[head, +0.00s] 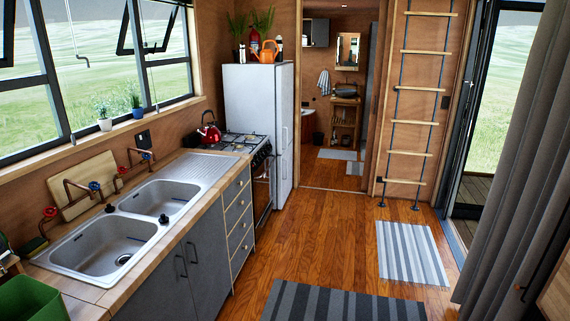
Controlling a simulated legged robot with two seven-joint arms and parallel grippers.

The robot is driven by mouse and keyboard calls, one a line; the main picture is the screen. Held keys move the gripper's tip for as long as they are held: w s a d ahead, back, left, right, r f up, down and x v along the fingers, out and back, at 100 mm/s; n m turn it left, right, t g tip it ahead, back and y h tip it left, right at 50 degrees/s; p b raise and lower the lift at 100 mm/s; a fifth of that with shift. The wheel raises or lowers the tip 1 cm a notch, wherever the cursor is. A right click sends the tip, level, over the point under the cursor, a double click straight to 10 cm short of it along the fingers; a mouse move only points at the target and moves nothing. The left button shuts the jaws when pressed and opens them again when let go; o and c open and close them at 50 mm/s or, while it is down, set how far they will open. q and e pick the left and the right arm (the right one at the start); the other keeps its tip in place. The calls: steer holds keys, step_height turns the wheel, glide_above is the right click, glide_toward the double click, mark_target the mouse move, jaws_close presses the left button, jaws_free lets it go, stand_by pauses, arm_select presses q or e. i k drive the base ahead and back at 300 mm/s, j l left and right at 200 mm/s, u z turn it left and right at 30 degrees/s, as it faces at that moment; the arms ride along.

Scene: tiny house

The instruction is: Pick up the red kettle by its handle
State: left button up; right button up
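The red kettle (210,129) stands upright at the near left of the gas stove (230,141), close to the window wall. Its dark handle (208,115) arches over the top. The kettle is small and far off in the head view, beyond the sinks. Neither of my grippers shows in the head view, and nothing touches the kettle.
A counter with a double sink (120,240) and copper-coloured taps runs along the left. A white fridge (258,125) stands beyond the stove. The wooden floor (310,240) is open, with striped rugs (412,254). A ladder (415,100) and grey curtain (525,200) are at right.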

mark_target(207, 137)
steer(key=i, duration=2.75)
